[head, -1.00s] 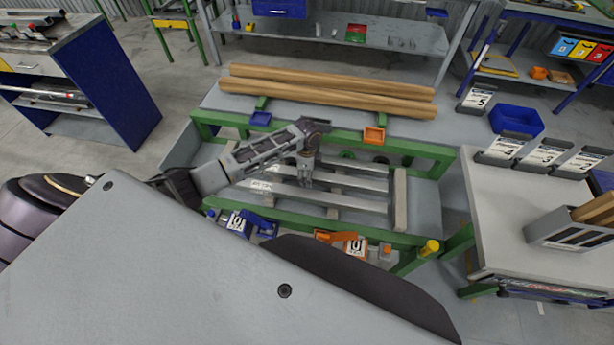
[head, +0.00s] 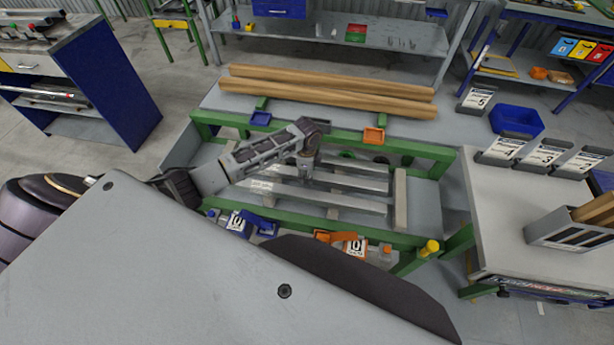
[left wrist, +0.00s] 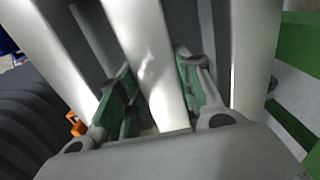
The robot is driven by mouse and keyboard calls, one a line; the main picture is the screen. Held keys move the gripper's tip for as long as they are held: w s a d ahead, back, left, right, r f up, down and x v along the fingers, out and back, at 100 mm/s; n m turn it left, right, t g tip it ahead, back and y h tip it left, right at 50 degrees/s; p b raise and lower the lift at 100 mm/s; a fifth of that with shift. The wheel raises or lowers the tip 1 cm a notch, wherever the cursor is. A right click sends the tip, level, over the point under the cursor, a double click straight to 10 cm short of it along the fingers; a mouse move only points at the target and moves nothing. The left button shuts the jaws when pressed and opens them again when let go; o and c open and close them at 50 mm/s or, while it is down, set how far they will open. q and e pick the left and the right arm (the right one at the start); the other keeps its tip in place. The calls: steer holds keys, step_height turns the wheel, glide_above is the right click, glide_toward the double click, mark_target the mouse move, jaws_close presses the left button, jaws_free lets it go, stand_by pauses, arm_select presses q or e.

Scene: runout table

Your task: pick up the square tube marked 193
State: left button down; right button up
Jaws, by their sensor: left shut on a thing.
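Several pale grey square tubes lie side by side across the green-framed runout table (head: 410,152). My left gripper (head: 305,175) is down at the middle tube (head: 352,182). In the left wrist view the gripper's green-padded fingers (left wrist: 158,100) stand on both sides of this tube (left wrist: 150,55) and are shut on it. Neighbouring tubes run to its left (left wrist: 62,60) and right (left wrist: 256,55), apart from the fingers. No number can be read on any tube, so I cannot tell which is 193. My right gripper is not in view.
Long brown bars (head: 330,94) lie behind the tubes.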

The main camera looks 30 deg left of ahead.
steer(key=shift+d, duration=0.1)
arm_select(q)
steer(key=shift+w+r, duration=0.1)
steer(key=shift+r, duration=0.5)
step_height(320, 180, up, 8)
steer(key=shift+r, duration=0.45)
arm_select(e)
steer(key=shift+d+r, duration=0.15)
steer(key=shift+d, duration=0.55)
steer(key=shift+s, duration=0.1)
